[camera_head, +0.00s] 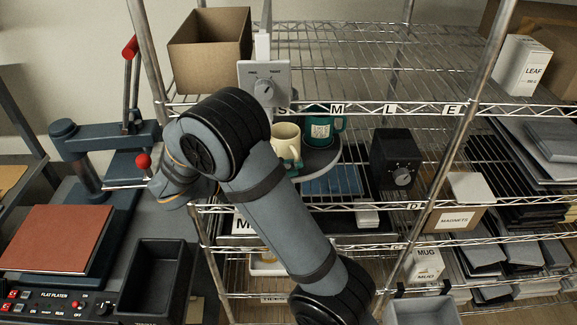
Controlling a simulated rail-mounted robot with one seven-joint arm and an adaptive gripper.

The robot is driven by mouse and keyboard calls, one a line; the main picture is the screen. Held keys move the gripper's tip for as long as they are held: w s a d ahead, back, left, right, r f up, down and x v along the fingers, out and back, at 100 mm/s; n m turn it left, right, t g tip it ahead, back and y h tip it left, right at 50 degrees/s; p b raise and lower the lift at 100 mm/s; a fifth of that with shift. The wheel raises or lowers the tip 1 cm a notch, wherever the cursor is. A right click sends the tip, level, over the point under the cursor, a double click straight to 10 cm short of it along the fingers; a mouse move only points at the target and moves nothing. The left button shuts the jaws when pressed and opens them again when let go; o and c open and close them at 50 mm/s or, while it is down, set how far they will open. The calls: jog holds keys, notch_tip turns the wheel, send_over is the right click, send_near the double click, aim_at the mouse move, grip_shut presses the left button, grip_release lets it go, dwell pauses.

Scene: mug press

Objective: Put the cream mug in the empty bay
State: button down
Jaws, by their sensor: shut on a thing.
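The cream mug (286,138) is near the middle of the view, roughly upright, with its open top showing. My arm hides its lower left side. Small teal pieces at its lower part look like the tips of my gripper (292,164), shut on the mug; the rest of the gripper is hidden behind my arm. A teal mug (320,127) stands just right of it on a round dark grey plate (322,160). I cannot tell whether the cream mug touches the plate. The empty bay cannot be made out.
A grey box with a dial (264,84) is above the mugs. A black box with a knob (396,158) is right of the plate. A cardboard box (210,50) sits on the upper wire shelf. A flat press (60,238) and an empty black tray (155,280) are at left.

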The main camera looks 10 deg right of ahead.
jog(key=c, duration=1.8)
grip_release()
jog(key=shift+o, duration=0.2)
jog(key=shift+a, duration=0.15)
jog(key=b+v, duration=0.1)
jog(key=v, duration=1)
jog(key=shift+a+r+b, duration=0.25)
jog(key=shift+a+b, duration=0.05)
jog(key=shift+b, duration=0.1)
jog(key=shift+s, duration=0.1)
